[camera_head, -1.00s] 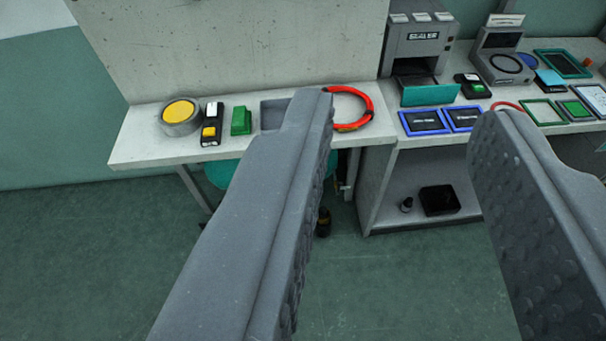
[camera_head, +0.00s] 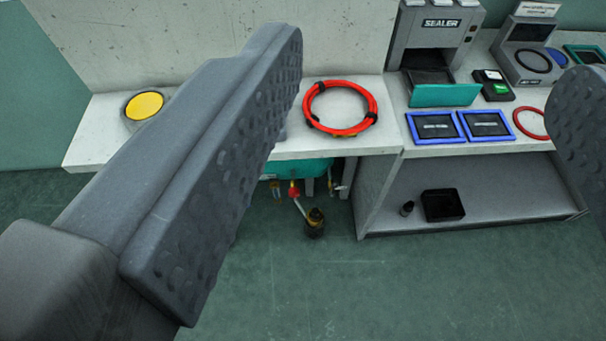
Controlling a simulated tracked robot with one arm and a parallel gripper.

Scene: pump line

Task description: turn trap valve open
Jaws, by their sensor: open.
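My gripper (camera_head: 428,75) is open and empty, its two grey studded fingers wide apart at the left and right of the picture. Below the grey bench, partly hidden by the left finger, a teal tank (camera_head: 302,168) shows. Under it is a small fitting with a red part (camera_head: 293,190) and a pale lever or pipe slanting down. A dark pot with a yellowish top (camera_head: 315,224) is on the floor below it. A second small fitting with a pale lever (camera_head: 338,187) is to the right. I cannot tell which is the trap valve. My gripper touches none of them.
A red hose coil (camera_head: 340,107) and a yellow round button (camera_head: 144,105) are on the bench. On the right are a sealer (camera_head: 440,45), two blue-framed panels (camera_head: 461,127) and a shelf with a black box (camera_head: 442,205). The floor in front is clear.

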